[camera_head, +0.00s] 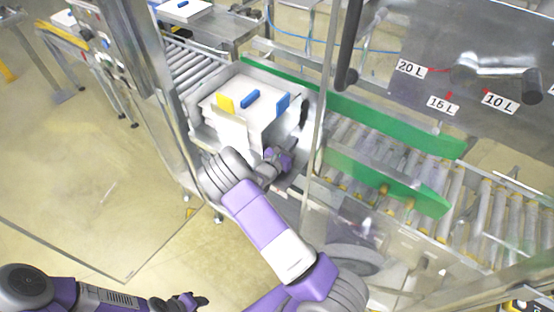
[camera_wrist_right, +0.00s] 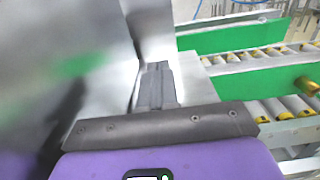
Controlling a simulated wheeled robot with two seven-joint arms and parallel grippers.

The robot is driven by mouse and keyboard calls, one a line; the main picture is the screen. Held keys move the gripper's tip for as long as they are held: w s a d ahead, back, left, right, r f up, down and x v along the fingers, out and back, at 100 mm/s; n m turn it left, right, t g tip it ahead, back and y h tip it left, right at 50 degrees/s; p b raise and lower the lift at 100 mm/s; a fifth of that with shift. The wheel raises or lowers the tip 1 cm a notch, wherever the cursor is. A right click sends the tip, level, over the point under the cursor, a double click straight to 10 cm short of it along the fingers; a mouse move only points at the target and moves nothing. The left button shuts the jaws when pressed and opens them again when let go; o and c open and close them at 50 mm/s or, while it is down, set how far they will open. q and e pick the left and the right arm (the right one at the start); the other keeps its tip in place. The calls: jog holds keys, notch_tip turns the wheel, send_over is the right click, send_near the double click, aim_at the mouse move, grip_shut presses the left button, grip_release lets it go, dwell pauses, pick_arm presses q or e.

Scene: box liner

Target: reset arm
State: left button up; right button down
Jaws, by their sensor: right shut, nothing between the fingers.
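My right arm reaches up from the bottom of the head view, and my right gripper (camera_head: 290,152) is just in front of the white box (camera_head: 233,133). In the right wrist view the gripper's dark fingers (camera_wrist_right: 155,85) are together with nothing between them, close to grey metal surfaces. My left gripper (camera_head: 198,300) is low at the bottom left of the head view, over the floor and away from the conveyor. It is too small to tell whether it is open.
The box stands on a roller conveyor (camera_head: 178,60) with yellow (camera_head: 225,102) and blue (camera_head: 250,99) pieces on top. Green rails (camera_head: 390,185) flank the rollers at right. A metal frame post (camera_head: 318,120) stands near my right gripper. The left floor is largely clear.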

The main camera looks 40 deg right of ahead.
jog(key=v, duration=0.9)
jog(key=shift+a, duration=0.2)
jog(key=b, duration=0.2)
send_over(311, 129)
jog(key=a, duration=0.1)
jog(key=shift+s+f, duration=0.1)
jog(key=shift+s, duration=0.1)
jog(key=shift+w+d, duration=0.15)
jog(key=shift+d, duration=0.1)
jog(key=shift+w+d, duration=0.1)
jog(key=shift+d, duration=0.1)
